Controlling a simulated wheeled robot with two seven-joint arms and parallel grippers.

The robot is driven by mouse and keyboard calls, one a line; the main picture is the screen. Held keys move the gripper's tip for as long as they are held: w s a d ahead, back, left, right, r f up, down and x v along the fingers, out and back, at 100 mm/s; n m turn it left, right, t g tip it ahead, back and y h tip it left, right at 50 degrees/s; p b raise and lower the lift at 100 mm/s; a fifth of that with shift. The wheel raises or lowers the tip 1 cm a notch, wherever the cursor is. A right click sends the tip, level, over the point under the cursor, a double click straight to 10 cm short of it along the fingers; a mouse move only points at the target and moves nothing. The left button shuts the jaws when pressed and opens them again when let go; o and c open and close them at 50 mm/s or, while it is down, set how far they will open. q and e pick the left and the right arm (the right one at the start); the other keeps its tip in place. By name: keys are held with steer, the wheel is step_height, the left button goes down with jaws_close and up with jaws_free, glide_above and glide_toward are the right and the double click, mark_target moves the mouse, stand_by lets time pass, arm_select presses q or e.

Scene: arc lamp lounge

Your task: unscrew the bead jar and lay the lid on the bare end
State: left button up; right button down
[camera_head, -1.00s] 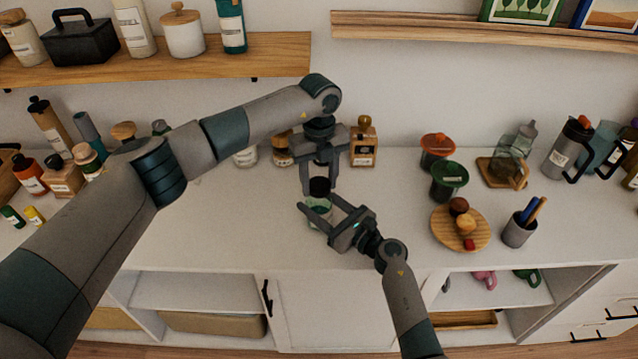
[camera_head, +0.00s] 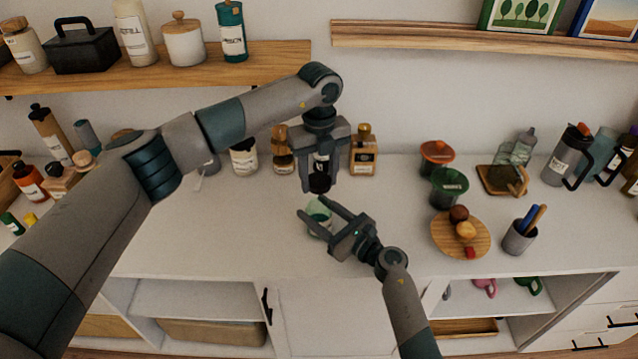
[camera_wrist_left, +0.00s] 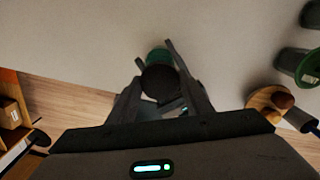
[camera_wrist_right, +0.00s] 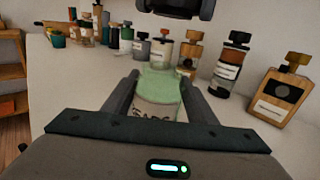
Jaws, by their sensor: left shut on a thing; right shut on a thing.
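The bead jar (camera_head: 319,213) is pale green glass with a printed label, standing upright on the white counter, its top uncovered. My right gripper (camera_head: 313,208) is shut around its body; the jar also shows between the fingers in the right wrist view (camera_wrist_right: 157,98). The dark round lid (camera_head: 319,184) is off the jar, held a little above and behind it. My left gripper (camera_head: 320,187), pointing down, is shut on the lid, which also shows between the fingers in the left wrist view (camera_wrist_left: 159,80).
Several bottles, including an amber one (camera_head: 363,155), line the back wall. On the right are a green canister (camera_head: 449,187), a round wooden board (camera_head: 446,240) with small items and a pen cup (camera_head: 519,235). The counter (camera_head: 215,235) left of the jar is bare.

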arm_select(q)
steer(key=shift+r, duration=0.1)
arm_select(e)
steer(key=c, duration=0.7)
jaws_free()
steer(key=shift+o, duration=0.2)
arm_select(q)
step_height(320, 180, down, 2)
steer(key=shift+f+b, duration=0.1)
steer(key=shift+b, duration=0.95)
arm_select(e)
steer(key=v, duration=1)
steer(key=shift+s+d+f, duration=0.1)
steer(key=shift+s+d, duration=0.6)
steer(key=shift+s, duration=0.05)
